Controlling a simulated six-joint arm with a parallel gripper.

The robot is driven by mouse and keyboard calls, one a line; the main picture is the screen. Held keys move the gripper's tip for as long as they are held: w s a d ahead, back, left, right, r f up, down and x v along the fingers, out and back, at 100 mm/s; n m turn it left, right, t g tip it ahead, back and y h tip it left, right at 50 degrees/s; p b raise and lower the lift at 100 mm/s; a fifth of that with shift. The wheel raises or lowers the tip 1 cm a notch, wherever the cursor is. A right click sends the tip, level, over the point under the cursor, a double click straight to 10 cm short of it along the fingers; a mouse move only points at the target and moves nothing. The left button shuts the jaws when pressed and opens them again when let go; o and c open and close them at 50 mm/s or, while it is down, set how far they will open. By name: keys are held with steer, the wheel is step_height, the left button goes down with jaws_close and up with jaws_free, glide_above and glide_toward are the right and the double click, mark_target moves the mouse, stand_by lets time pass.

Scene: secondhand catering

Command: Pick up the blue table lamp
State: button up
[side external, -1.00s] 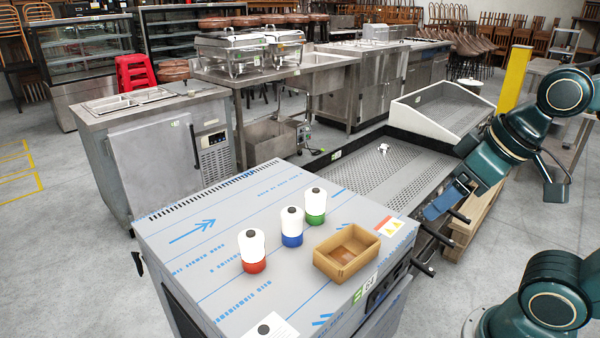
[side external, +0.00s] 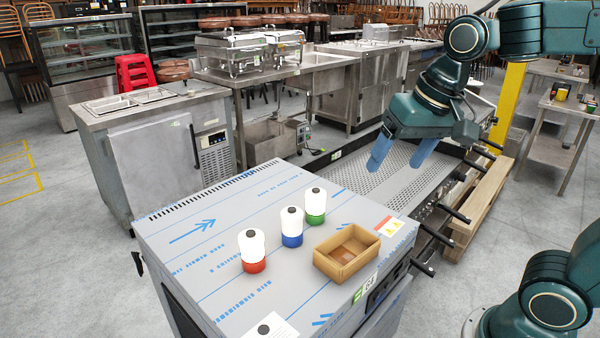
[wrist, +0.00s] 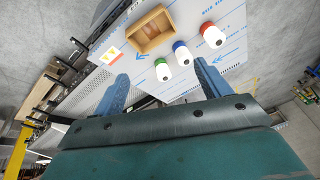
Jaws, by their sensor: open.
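The blue table lamp (side external: 292,227) has a white top with a dark cap and a blue base. It stands upright on the film-covered steel top (side external: 215,262), between a red-based lamp (side external: 252,251) and a green-based lamp (side external: 315,206). In the wrist view the blue lamp (wrist: 182,54) lies beyond the fingertips, between the green lamp (wrist: 162,70) and the red lamp (wrist: 213,36). My gripper (side external: 398,160) is open and empty, up and to the right of the lamps in the side view. Its two blue fingers are wide apart in the wrist view (wrist: 160,82).
A white paper (side external: 270,327) lies at the front edge. A perforated steel unit (side external: 385,185) with side handles stands behind. The steel top's left part is clear.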

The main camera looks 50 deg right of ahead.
steer(key=w+f+m+g, duration=0.2)
steer(key=w+m, duration=0.4)
steer(key=w, duration=0.7)
steer(key=m+g, duration=0.2)
steer(key=m, duration=0.4)
glide_above(292, 208)
step_height(292, 208, down, 10)
steer(key=shift+r, duration=0.15)
steer(key=shift+f, duration=4.3)
steer(key=shift+f, duration=2.6)
